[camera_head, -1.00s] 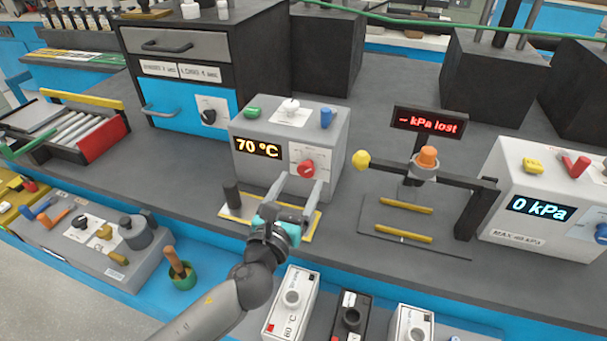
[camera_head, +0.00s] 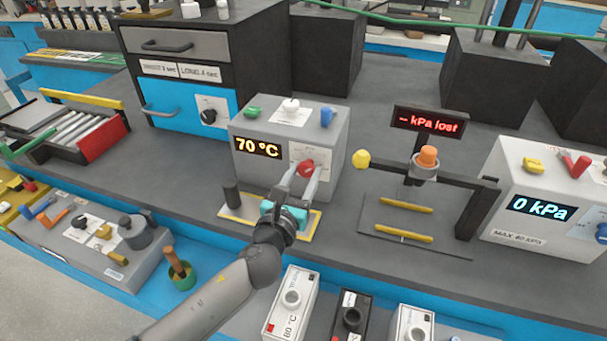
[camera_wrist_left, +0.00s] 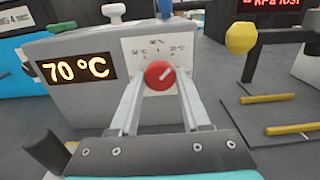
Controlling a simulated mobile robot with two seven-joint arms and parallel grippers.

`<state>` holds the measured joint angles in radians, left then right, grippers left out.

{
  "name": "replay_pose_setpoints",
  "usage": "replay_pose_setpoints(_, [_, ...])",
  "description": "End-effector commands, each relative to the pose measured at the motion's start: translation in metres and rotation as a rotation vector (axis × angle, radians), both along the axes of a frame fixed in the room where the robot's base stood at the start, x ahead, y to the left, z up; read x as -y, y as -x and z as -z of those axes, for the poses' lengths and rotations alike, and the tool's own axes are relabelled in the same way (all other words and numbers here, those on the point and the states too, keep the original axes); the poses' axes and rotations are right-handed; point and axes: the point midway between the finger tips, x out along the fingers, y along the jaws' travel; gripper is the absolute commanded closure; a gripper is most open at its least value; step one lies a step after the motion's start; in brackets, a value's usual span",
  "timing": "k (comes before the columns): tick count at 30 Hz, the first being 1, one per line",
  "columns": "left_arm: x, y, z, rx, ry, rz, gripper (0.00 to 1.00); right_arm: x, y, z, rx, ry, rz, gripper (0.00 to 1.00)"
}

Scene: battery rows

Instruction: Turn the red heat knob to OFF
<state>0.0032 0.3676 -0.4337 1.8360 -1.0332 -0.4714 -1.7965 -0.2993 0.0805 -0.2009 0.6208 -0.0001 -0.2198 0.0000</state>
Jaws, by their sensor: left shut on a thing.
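The red heat knob (camera_head: 306,168) is on the front of a grey box (camera_head: 246,176) whose display reads 70 °C. In the left wrist view the knob (camera_wrist_left: 159,75) shows a pale pointer mark slanting up and to the right, towards a printed 70 °C label. My left gripper (camera_head: 302,172) reaches the knob from the front, its two fingers on either side of it. In the left wrist view the left gripper (camera_wrist_left: 159,84) is shut on the knob. My right gripper is not in view.
A yellow-edged plate with a dark post (camera_head: 232,194) lies before the box. To the right stand a yellow knob (camera_head: 361,159), a black stand with an orange cap (camera_head: 428,156) and a white box reading 0 kPa (camera_head: 550,180). A black cabinet (camera_head: 262,60) stands behind left.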

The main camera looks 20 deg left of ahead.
Motion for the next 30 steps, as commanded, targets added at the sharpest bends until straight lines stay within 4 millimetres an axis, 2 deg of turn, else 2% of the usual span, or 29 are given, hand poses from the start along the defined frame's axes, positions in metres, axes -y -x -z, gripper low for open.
replay_pose_setpoints(1, [0.0001,0.0002,0.0001,0.000,0.000,0.000,0.64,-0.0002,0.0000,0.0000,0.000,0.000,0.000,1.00])
replay_pose_setpoints(11, [0.0001,0.0002,0.0001,0.000,0.000,0.001,1.00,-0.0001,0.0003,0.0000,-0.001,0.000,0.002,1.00])
replay_pose_setpoints(22, [0.0004,0.0003,0.0003,-0.002,0.039,0.001,1.00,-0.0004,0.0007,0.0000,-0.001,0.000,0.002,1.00])
replay_pose_setpoints(30, [0.0007,0.0003,0.0005,-0.009,0.203,0.000,1.00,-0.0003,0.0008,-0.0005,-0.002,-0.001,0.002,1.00])
